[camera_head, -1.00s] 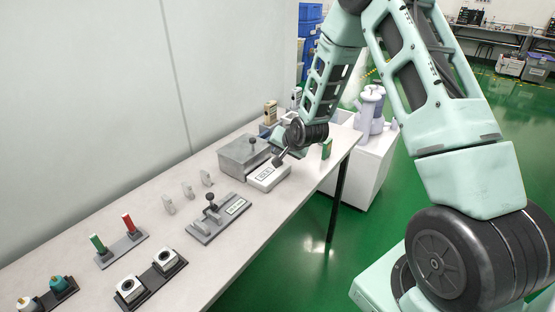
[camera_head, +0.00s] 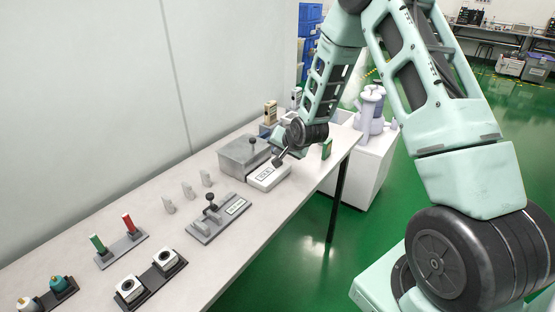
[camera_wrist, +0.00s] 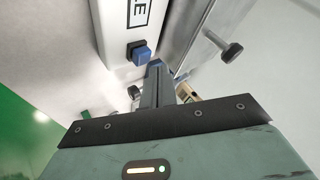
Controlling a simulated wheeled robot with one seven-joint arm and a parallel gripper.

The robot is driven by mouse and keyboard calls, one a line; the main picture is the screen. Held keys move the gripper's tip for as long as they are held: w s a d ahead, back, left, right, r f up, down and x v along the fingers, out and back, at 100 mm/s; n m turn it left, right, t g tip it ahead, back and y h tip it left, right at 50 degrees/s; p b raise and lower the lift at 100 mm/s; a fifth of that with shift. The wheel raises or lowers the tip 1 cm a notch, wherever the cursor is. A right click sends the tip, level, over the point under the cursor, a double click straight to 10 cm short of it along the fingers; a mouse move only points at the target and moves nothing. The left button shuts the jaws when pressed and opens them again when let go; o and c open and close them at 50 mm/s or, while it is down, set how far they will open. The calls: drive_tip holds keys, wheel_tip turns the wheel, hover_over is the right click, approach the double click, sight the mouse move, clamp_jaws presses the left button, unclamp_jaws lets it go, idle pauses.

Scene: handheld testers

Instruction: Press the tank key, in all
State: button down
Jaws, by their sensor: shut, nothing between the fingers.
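A white box (camera_head: 266,180) with a black-framed label stands near the right edge of the table. In the wrist view its side wall (camera_wrist: 165,30) shows part of the label, with only the end of the lettering in view. A blue square key (camera_wrist: 140,53) with a dark collar sits beside the label. I take it for the tank key; no name on it is readable. My gripper (camera_head: 278,160) is at the box's far end, and its shut, empty fingers (camera_wrist: 156,68) are just beside the blue key. I cannot tell whether they touch it.
A grey box (camera_head: 238,158) with a black knob (camera_head: 252,141) stands just left of the white box. A grey lever plate (camera_head: 215,220) is nearer. Small upright tabs, red and green handles and white sockets stand along the table. A green block (camera_head: 327,149) is on the right.

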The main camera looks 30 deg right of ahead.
drive_tip(key=shift+f, duration=0.1)
drive_tip(key=shift+f+b, duration=0.35)
drive_tip(key=shift+f+b, duration=0.45)
drive_tip(key=shift+f, duration=0.05)
idle(0.7)
drive_tip(key=shift+r, duration=0.15)
drive_tip(key=shift+r+p, duration=0.7)
drive_tip(key=shift+r, duration=0.1)
drive_tip(key=shift+r+p, duration=1.8)
drive_tip(key=shift+r, duration=0.75)
drive_tip(key=shift+f, duration=0.1)
